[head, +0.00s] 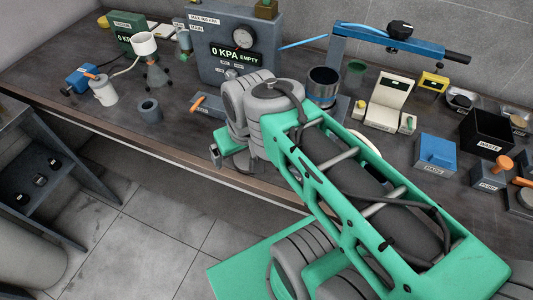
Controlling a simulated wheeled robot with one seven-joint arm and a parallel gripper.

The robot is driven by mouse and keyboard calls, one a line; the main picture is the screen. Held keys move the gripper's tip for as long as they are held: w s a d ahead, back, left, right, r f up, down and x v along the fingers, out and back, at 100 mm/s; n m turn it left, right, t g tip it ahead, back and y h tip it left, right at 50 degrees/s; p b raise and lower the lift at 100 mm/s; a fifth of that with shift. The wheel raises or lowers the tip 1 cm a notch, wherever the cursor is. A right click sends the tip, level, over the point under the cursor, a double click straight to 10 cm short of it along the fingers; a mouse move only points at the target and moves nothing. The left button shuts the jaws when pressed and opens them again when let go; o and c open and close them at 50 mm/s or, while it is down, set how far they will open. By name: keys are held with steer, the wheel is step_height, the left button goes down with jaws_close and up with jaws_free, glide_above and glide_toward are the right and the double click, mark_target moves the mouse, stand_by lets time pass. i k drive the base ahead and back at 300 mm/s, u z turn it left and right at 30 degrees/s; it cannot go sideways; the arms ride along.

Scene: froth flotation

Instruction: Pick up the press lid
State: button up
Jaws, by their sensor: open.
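I cannot pick out the press lid with certainty. An open dark metal cylinder with a blue band (322,88) stands upright on the bench, left of the blue frame with a black lever (400,42). My gripper (226,156) is at the front edge of the bench, left of and nearer than the cylinder. It is open, but only part of it shows. My arm hides the rest of it and the bench behind. A pale round thing (366,146) is partly covered by my arm.
The grey pressure console (235,50) stands at the back and reads 0 KPA EMPTY. A white cup (144,43) on a stand and a pale jug (103,91) are at the left. A black waste bin (486,134) and a blue box (435,152) are at the right.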

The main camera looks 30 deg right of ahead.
mark_target(241, 160)
steer(key=z, duration=0.25)
steer(key=k, duration=0.5)
steer(key=u, duration=2.45)
steer(key=i, duration=1.95)
steer(key=z, duration=3.35)
